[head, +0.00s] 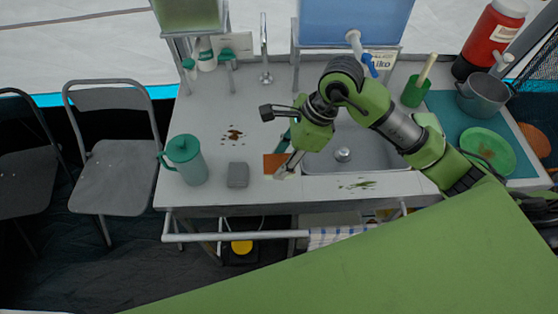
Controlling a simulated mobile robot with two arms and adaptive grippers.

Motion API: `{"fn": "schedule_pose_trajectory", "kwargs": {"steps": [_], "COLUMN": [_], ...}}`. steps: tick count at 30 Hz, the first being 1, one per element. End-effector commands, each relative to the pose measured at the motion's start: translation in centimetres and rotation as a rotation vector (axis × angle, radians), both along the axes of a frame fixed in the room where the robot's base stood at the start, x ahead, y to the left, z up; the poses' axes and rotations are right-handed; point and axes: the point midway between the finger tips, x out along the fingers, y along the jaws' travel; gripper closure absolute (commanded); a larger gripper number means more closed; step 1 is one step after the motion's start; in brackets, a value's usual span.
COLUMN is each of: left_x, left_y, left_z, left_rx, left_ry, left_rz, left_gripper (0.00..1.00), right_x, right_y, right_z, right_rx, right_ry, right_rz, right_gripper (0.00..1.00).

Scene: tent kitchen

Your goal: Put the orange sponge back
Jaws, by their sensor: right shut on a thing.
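The orange sponge (271,163) shows as a small orange block at the counter's front, just left of the sink. My right gripper (287,168) reaches down from the right and is shut on it; its fingers hide the sponge's right part. I cannot tell whether the sponge touches the counter (213,100). My left gripper is not in view.
A grey block (238,175) and a teal pitcher (187,160) stand left of the sponge. The sink (350,150) is to the right, with a green plate (487,151) and grey pot (482,97) beyond. Brown (233,134) and green (357,184) stains mark the counter.

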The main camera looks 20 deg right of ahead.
Motion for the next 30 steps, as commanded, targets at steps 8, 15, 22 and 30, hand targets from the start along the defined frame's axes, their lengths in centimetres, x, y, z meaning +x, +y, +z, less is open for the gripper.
{"fn": "schedule_pose_trajectory", "kwargs": {"steps": [8,15,22,30], "left_x": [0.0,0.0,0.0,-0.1], "left_y": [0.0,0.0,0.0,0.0], "left_z": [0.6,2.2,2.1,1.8], "left_rx": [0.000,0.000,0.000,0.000], "left_ry": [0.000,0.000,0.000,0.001], "left_rz": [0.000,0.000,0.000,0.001], "left_gripper": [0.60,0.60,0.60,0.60], "right_x": [1.6,1.6,1.8,1.7], "right_y": [0.2,0.2,0.1,0.1], "right_z": [-1.9,-4.7,-5.2,-5.4], "right_rx": [0.001,0.002,0.000,0.000], "right_ry": [0.001,0.003,-0.001,-0.001], "right_rz": [-0.001,-0.001,0.001,0.001], "right_gripper": [0.80,0.80,0.80,0.46]}}
